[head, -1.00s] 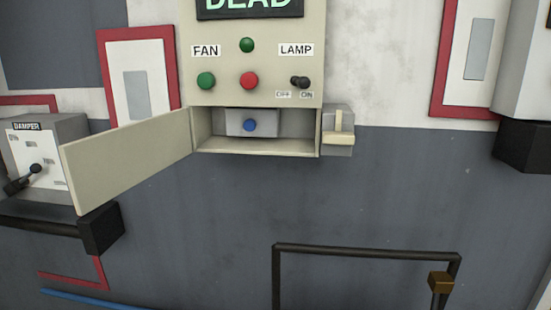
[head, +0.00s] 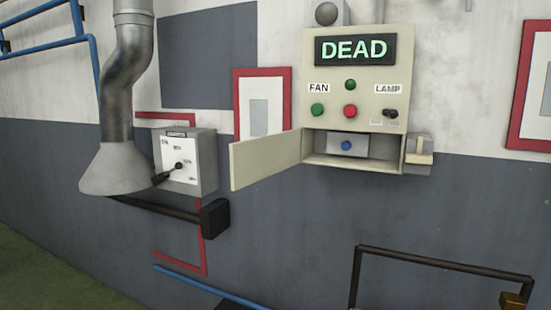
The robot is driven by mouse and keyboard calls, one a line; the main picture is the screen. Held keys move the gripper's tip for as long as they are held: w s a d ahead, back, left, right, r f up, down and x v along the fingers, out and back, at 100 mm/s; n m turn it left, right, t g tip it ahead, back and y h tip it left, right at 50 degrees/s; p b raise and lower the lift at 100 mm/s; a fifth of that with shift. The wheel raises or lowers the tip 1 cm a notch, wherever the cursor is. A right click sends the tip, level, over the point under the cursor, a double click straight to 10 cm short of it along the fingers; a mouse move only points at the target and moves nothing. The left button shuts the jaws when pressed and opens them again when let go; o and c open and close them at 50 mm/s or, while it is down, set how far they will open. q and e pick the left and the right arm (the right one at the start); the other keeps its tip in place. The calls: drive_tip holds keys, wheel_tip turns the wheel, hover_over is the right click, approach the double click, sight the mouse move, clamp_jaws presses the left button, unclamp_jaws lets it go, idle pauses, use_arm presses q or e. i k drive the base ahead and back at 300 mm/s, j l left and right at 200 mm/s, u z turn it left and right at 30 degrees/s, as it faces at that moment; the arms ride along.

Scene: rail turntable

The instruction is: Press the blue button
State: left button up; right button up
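The blue button (head: 346,146) sits on a small grey block (head: 361,140) inside the lower compartment of a cream control box (head: 375,45) on the wall. The compartment's door (head: 262,160) hangs open to the left, so the button is uncovered. A display (head: 355,49) on the box reads DEAD in green. Below it are a green button (head: 317,110), a red button (head: 350,111), a round green piece (head: 350,85) and a dark LAMP switch (head: 390,114). Neither of my grippers is in view.
A grey damper box (head: 186,160) with a lever is on the wall at left, beside a metal duct hood (head: 117,170). A black rail (head: 440,260) stands at the lower right. A light lever switch (head: 419,152) sits at the box's right side.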

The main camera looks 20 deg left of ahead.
sight(346, 146)
drive_tip(key=i+j+z, duration=0.1)
drive_tip(key=z, duration=0.3)
drive_tip(key=j+z, duration=0.35)
drive_tip(key=i+j+z, duration=0.1)
drive_tip(key=j+z, duration=0.15)
drive_tip(key=z, duration=0.15)
drive_tip(key=j, duration=0.7)
drive_tip(key=i+j, duration=0.15)
drive_tip(key=j, duration=1.25)
drive_tip(key=i+j, duration=0.15)
drive_tip(key=j, duration=0.55)
